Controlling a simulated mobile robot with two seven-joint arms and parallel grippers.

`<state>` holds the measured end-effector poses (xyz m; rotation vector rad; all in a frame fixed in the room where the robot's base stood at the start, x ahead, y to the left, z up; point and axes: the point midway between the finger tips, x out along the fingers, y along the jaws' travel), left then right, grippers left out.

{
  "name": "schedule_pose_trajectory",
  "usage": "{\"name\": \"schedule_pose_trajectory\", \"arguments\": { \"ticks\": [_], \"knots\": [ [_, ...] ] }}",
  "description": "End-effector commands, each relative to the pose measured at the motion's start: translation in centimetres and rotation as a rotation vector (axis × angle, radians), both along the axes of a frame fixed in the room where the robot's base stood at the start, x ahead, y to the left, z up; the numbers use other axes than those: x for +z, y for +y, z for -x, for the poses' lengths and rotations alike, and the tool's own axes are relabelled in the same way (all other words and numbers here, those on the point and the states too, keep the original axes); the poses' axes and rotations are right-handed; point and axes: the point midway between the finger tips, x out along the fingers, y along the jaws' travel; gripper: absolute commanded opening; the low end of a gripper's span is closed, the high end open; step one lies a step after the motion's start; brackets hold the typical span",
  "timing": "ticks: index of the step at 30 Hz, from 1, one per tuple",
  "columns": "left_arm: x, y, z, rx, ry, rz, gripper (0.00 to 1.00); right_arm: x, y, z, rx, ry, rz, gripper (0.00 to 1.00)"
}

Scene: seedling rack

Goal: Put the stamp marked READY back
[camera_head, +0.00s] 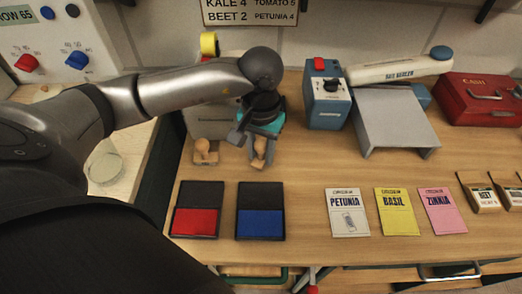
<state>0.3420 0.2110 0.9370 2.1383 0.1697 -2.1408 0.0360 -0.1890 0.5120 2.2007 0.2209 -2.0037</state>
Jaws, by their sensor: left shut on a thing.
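My left gripper (258,140) comes in from the left and points down at the back of the wooden bench. It is shut on a wooden stamp (260,153), partly hidden by the fingers. I cannot read any marking on it, nor tell whether it touches the bench. A second wooden stamp (205,152) stands to its left, in front of a grey box (198,120). An open red ink pad (196,222) and an open blue ink pad (261,223) lie nearer the front. My right gripper is out of view.
A blue device (326,98), a bag sealer (400,70) with a grey platform (393,118) and a red cash box (482,97) stand at the back right. PETUNIA (347,213), BASIL (402,212) and ZINNIA (442,211) packets lie in front. The bench's middle is clear.

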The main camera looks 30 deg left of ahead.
Motion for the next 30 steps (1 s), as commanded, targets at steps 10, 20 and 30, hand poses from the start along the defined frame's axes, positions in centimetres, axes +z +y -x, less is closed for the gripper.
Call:
{"name": "schedule_pose_trajectory", "arguments": {
  "ticks": [10, 20, 30],
  "knots": [
    [-0.3, 0.0, 0.0, -0.001, -0.001, 0.0, 0.39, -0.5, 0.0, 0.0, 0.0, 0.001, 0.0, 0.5],
    [-0.1, 0.0, 0.0, -0.001, -0.001, 0.001, 0.68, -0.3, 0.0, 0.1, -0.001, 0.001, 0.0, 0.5],
    [0.8, 0.0, -0.2, -0.001, -0.005, 0.001, 0.68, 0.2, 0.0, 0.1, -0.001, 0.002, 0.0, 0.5]
  ]
}}
